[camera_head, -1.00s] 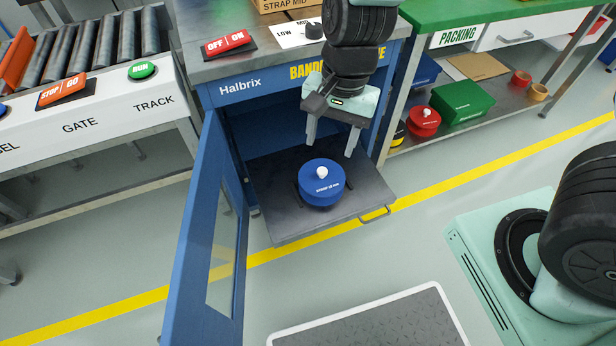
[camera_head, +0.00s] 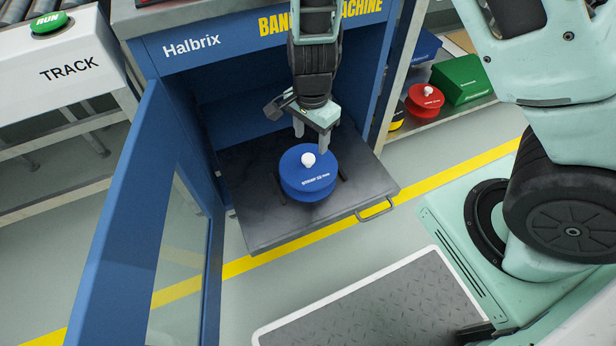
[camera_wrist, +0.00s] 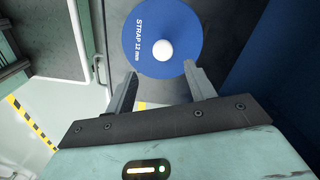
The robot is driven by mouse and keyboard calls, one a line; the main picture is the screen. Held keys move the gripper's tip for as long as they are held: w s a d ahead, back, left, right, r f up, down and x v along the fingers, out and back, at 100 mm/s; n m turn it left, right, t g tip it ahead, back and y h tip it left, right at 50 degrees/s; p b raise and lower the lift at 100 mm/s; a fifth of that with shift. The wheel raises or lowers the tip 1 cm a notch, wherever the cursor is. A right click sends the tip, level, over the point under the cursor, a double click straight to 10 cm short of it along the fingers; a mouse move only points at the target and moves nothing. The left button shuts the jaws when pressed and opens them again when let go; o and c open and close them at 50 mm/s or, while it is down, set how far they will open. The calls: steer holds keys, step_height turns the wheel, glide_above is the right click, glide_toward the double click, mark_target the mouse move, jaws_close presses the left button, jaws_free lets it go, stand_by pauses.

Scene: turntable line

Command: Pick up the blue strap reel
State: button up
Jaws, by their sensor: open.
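The blue strap reel (camera_head: 306,176) with a white knob on top sits upright on the pulled-out grey tray (camera_head: 262,228) of the banding machine. It also shows in the wrist view (camera_wrist: 155,30), with its knob just beyond and between the finger lines. My gripper (camera_head: 311,142) is open and empty, pointing down just behind and above the reel. In the wrist view my gripper (camera_wrist: 163,85) has its fingers spread apart, with the reel ahead of them.
The blue machine door (camera_head: 135,210) stands open on the left. A tray handle (camera_head: 376,209) sticks out in front. On the shelf at right are a red reel (camera_head: 425,100) and a green box (camera_head: 462,80). A framed grey plate (camera_head: 385,300) lies on the floor.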

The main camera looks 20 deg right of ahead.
mark_target(308, 158)
steer(key=f+b, duration=0.2)
steer(key=f, duration=0.2)
steer(key=f+b, duration=0.3)
steer(key=f, duration=0.1)
steer(key=shift+w+a+f, duration=0.15)
steer(key=shift+w+a, duration=0.05)
jaws_close()
stand_by(1.3)
